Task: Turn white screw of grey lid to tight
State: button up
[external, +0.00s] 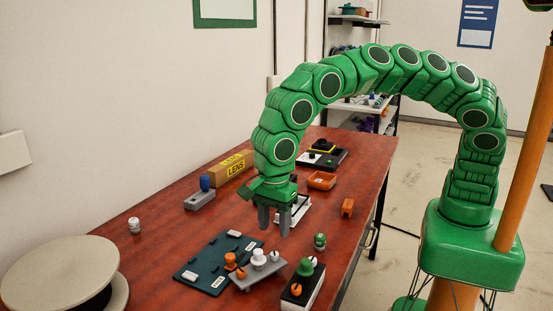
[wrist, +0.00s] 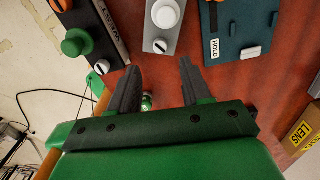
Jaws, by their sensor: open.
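The grey lid (external: 262,276) lies at the front of the red table, with a round white knob (external: 258,259) on it. Its small slotted white screw (external: 274,256) is at the lid's end nearer my gripper. In the wrist view the white screw (wrist: 160,46) shows just beyond the fingertips, between their lines, with the white knob (wrist: 166,14) past it on the grey lid (wrist: 153,33). My gripper (external: 274,228) points down above the table, near that end of the lid. Its fingers (wrist: 160,68) are apart with nothing between them, not touching the screw.
A dark box with a green knob (external: 304,267) stands right of the lid, and a teal HOLD board (external: 212,274) lies left. A green-and-white piece (external: 320,241) and an orange block (external: 347,207) stand to the right. A yellow LENS box (external: 230,167) is behind.

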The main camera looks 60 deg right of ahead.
aim_at(274, 253)
jog(key=n, duration=0.4)
jog(key=shift+f+n, duration=0.15)
jog(key=shift+n, duration=0.25)
jog(key=shift+f, duration=3.8)
jog(key=shift+c, duration=0.3)
grip_shut()
